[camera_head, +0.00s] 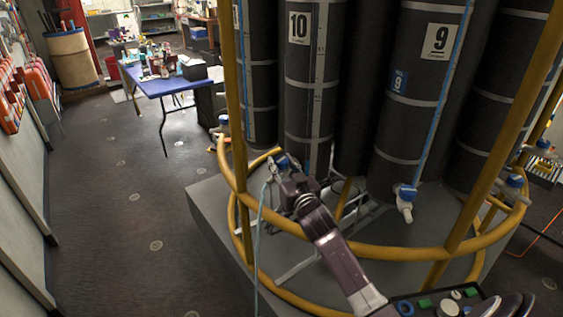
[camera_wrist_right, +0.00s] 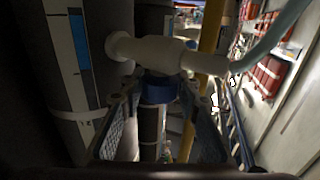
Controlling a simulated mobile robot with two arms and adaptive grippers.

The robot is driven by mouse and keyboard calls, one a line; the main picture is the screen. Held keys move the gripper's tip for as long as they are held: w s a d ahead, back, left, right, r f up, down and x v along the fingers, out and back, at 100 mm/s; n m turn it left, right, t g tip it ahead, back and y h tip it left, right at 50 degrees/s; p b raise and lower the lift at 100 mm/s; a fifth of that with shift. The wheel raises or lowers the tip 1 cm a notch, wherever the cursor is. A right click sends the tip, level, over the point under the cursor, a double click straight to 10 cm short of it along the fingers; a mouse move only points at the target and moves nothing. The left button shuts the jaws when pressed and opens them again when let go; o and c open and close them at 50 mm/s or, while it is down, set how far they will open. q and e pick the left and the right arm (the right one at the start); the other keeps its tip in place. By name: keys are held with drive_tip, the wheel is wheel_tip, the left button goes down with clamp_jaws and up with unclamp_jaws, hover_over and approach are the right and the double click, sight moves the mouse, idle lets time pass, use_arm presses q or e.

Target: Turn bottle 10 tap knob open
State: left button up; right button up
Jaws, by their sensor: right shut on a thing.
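Bottle 10 (camera_head: 312,85), a dark grey cylinder with a white "10" label, stands in the rosette frame in the head view. Its blue tap knob (camera_head: 283,161) shows partly at the tip of my right gripper (camera_head: 287,170). In the right wrist view, the white tap body (camera_wrist_right: 160,50) juts from the bottle, and the blue knob (camera_wrist_right: 158,88) sits between the two fingers of my right gripper (camera_wrist_right: 160,100). The right gripper is shut on the knob; its fingers hide the knob's sides. My left gripper is not in view.
A yellow tubular frame (camera_head: 390,252) rings the bottles close to my right arm. Bottle 9 (camera_head: 420,90) with its own blue-and-white tap (camera_head: 405,200) stands to the right. A thin pale hose (camera_head: 258,235) hangs beside the gripper. The floor at left is open.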

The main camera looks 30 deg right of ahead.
drive_tip(key=o, duration=1.2)
drive_tip(key=v, duration=1.2)
